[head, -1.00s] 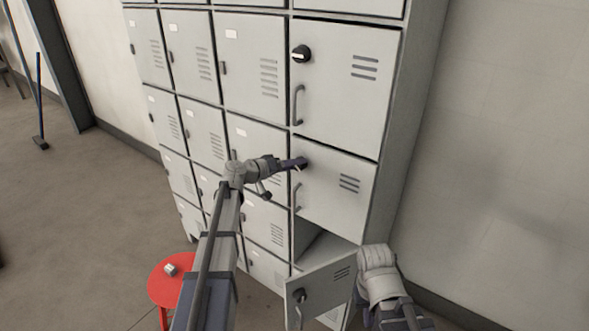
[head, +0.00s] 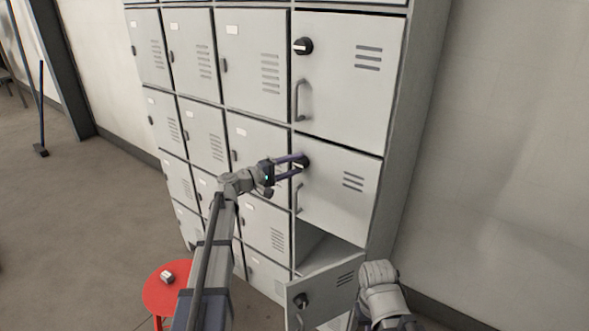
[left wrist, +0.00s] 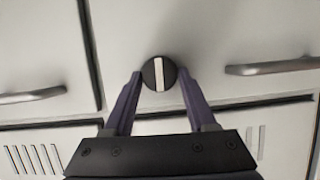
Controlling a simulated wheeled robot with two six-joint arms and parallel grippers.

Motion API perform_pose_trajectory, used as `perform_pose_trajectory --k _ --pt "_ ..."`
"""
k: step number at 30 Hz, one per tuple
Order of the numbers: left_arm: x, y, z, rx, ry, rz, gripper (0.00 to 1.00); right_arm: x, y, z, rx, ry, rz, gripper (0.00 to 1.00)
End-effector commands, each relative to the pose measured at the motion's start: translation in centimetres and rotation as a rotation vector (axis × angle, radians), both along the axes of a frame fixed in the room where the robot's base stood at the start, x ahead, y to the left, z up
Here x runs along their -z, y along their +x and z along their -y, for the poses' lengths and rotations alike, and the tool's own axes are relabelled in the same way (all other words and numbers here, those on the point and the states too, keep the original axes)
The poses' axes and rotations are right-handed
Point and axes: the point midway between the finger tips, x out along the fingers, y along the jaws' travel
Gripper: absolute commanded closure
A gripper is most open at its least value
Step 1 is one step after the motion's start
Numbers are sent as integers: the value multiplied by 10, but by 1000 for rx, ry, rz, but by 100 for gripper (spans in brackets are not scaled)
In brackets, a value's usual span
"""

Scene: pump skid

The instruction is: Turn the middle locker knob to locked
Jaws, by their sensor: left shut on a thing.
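The middle locker door (head: 336,200) is shut, and its round black knob (head: 304,161) is near its upper left corner. In the left wrist view the knob (left wrist: 159,73) shows a white pointer bar, upright in that picture and in line with my fingers. My left gripper (head: 297,168) reaches the knob from the left. Its two purple fingers lie on either side of the knob in the left wrist view (left wrist: 160,78), shut on it. In the head view the fingers partly hide the knob's face. My right gripper is not visible; only part of my right arm shows at lower right.
The upper locker door (head: 349,85) is shut, its knob (head: 303,46) bar roughly level. The lower door (head: 325,290) hangs open toward me. A red stool (head: 155,295) with a small object stands at lower left. Smaller lockers fill the left side.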

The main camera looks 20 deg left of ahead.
Motion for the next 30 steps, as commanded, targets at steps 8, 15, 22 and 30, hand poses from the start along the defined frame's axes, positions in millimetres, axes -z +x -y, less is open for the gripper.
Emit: perform_pose_trajectory --k 8,15,22,30 --pt "1 0 0 0 -43 -17 99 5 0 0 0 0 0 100" --pt "1 0 0 0 -48 -19 98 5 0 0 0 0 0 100" --pt "1 0 0 0 -47 -18 36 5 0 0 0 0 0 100" --pt "1 0 0 0 -47 -18 13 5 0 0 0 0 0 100"
